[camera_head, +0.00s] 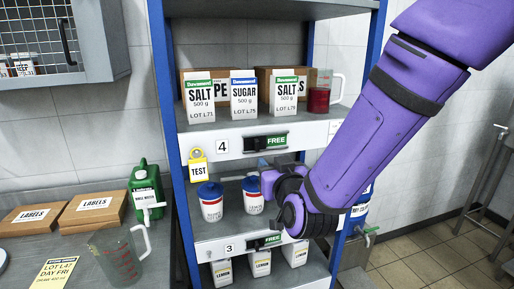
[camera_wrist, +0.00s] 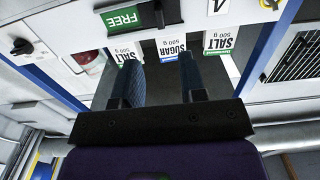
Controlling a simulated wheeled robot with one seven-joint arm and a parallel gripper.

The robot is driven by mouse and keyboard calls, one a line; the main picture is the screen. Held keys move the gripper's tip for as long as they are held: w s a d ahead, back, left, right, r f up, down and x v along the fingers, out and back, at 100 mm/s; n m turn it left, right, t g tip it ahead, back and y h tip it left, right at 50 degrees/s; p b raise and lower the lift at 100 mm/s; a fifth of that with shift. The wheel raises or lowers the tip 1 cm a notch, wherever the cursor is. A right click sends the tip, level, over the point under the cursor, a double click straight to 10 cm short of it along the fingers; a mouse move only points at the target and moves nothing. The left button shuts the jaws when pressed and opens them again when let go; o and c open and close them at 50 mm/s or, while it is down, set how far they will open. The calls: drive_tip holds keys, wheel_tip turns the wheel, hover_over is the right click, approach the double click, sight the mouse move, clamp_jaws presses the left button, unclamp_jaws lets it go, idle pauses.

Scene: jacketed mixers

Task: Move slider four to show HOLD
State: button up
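Slider four (camera_head: 265,142) is on the white shelf front, right of the number 4 plate (camera_head: 222,146). Its green FREE field shows on the right side, with black on the left; no HOLD word is visible. In the wrist view, which is upside down, the green FREE field (camera_wrist: 122,20) and the number 4 plate (camera_wrist: 215,5) are at the top. My gripper (camera_wrist: 158,64) is open and empty, its two dark fingers apart, not visibly touching the slider. In the head view my wrist is below the slider and the fingers are hidden.
Slider three (camera_head: 265,241) on the lower shelf front also shows FREE. A yellow TEST tag (camera_head: 198,168) hangs left of the number 4 plate. Salt and sugar packs (camera_head: 243,98) and a jug of red liquid (camera_head: 320,95) stand above. Blue-lidded jars (camera_head: 210,202) stand below.

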sight(258, 146)
drive_tip(key=x, duration=1)
drive_tip(key=shift+w+a, duration=0.1)
drive_tip(key=shift+w, duration=0.25)
clamp_jaws()
